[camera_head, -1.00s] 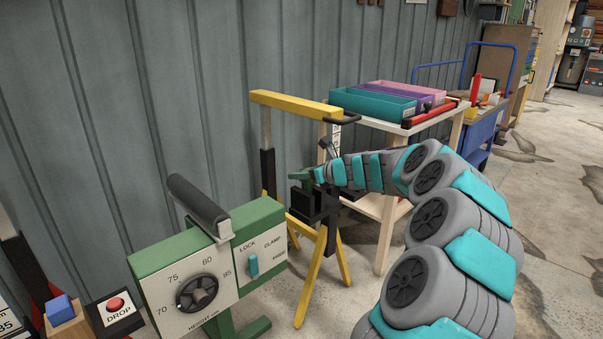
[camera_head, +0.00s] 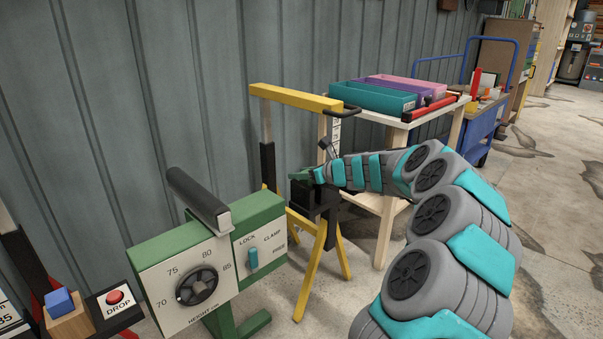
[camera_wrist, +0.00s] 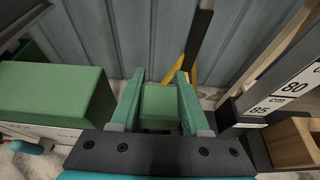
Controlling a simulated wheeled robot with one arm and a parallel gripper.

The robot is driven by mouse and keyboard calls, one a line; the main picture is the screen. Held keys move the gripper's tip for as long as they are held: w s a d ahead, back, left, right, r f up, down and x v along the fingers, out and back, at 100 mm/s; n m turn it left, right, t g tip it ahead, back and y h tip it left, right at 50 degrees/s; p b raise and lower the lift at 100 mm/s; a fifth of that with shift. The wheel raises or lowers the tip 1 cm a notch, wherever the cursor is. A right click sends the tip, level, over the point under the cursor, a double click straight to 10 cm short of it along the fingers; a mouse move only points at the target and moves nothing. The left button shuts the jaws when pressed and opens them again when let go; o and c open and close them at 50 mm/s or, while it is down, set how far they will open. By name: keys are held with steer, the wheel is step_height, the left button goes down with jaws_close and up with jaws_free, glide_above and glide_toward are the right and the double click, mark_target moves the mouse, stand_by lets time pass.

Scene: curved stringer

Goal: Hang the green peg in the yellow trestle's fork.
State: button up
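The yellow trestle (camera_head: 297,98) stands against the grey wall, with yellow legs and black post sleeves. A black bracket (camera_head: 302,198), which looks like its fork, sits low on the near side, partly hidden by my arm. My gripper (camera_head: 308,174) is right at the top of this bracket. In the wrist view my gripper (camera_wrist: 160,76) has two green fingers, with the green peg (camera_wrist: 160,105) between them, seen as a blocky end. The fingers appear closed against its sides. Whether the peg touches the fork cannot be told.
A green control box (camera_head: 200,262) with dial and lever stands in front; a green box shows close left in the wrist view (camera_wrist: 55,92). A wooden table (camera_head: 388,122) with coloured trays is behind my arm. A drop button (camera_head: 115,298) is at lower left. Floor at right is clear.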

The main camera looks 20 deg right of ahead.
steer(key=o, duration=0.5)
steer(key=v, duration=0.8)
steer(key=shift+w, duration=0.1)
stand_by(0.4)
